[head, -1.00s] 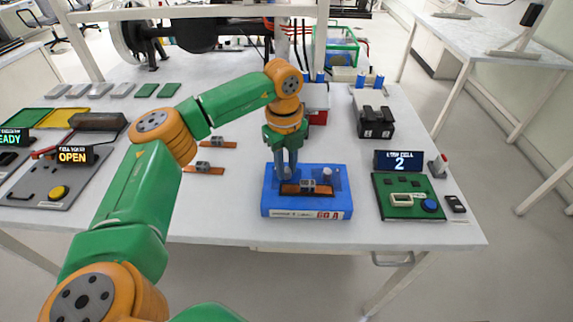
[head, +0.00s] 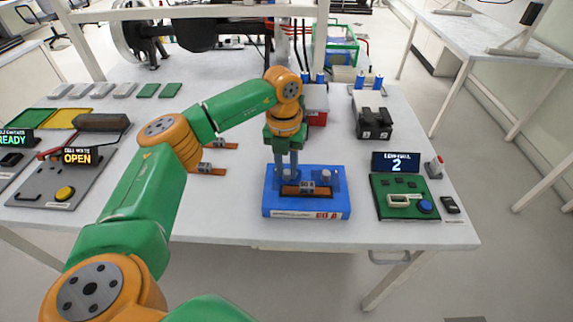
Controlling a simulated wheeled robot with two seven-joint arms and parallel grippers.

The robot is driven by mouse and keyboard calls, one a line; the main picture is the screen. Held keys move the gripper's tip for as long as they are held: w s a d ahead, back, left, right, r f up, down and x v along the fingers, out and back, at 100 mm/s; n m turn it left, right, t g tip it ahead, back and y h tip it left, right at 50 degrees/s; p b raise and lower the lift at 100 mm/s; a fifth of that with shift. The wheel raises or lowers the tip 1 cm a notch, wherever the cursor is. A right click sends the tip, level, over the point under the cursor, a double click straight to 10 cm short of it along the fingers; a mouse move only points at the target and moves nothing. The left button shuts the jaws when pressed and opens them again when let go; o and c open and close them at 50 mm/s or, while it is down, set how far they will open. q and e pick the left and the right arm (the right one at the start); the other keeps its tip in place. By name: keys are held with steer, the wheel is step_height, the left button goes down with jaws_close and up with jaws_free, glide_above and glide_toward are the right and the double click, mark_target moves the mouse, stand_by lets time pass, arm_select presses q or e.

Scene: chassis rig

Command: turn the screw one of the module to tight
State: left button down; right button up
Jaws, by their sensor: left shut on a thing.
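The blue module (head: 330,208) sits near the front edge of the table, with a label on its front face. A copper-coloured strip (head: 318,191) with a grey middle part lies across its top. A pale round screw (head: 325,175) stands at the right of the module top. My left gripper (head: 286,180) points down at the left of the module top, behind the strip. Its fingers are closed on a screw there, which they mostly hide. How far that screw is turned cannot be seen. My right gripper is out of view.
A green board with a display reading 2 (head: 397,162) lies to the right. A dark block (head: 373,123) stands behind it. Several copper strips (head: 207,169) lie left of the module. A grey panel (head: 60,185) with an OPEN display is far left.

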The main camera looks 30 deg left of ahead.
arm_select(q)
steer(key=m+p, duration=0.1)
steer(key=m, duration=1.1)
steer(key=shift+m, duration=0.4)
steer(key=m, duration=0.6)
steer(key=shift+g, duration=0.3)
steer(key=m, duration=0.6)
steer(key=shift+m+y, duration=0.3)
steer(key=shift+d+f, duration=0.1)
steer(key=c, duration=0.7)
jaws_free()
